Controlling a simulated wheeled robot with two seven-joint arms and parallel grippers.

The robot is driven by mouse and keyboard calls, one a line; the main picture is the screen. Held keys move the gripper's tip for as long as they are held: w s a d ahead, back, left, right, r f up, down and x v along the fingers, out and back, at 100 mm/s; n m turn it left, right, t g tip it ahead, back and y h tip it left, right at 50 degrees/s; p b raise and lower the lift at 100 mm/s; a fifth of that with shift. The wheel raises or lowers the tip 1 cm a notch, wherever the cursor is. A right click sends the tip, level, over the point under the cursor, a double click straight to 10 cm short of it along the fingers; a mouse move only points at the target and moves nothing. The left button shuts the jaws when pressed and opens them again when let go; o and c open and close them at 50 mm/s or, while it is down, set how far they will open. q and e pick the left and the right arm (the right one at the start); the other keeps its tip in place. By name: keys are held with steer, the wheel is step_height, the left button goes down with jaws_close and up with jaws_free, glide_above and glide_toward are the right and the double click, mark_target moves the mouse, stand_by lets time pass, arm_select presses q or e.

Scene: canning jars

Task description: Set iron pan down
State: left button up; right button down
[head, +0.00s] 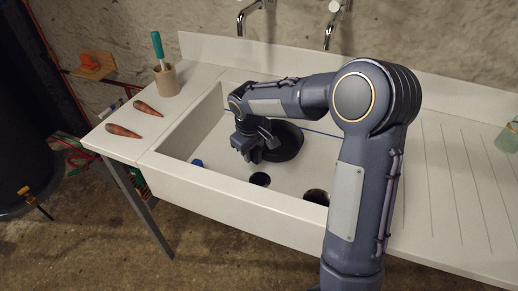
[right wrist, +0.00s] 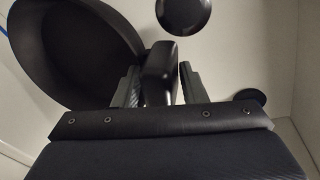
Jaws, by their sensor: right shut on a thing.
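The black iron pan (head: 288,143) is inside the white sink (head: 195,177), tilted or flat I cannot tell. My right gripper (head: 259,150) reaches down into the sink and is shut on the pan's handle. In the right wrist view the handle (right wrist: 158,68) stands between the two fingers of my right gripper (right wrist: 160,88), and the pan's round bowl (right wrist: 75,45) fills the upper left. Whether the pan's underside touches the sink floor is not clear. My left gripper is not in view.
Two dark round things, one at the sink's middle (head: 260,179) and one near its front right (head: 316,196), and a small blue item (head: 197,163) are in the sink. The right drainboard (head: 450,180) is largely clear.

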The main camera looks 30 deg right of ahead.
steer(key=shift+w+f, duration=0.25)
step_height(320, 180, down, 3)
steer(key=shift+w+a+f, duration=0.1)
steer(key=c, duration=0.9)
jaws_free()
steer(key=shift+f, duration=0.1)
steer(key=r, duration=0.4)
steer(key=s+a+r, duration=0.1)
steer(key=r, duration=0.3)
steer(key=s+r+p, duration=0.1)
steer(key=r, duration=0.3)
steer(key=shift+a, duration=0.3)
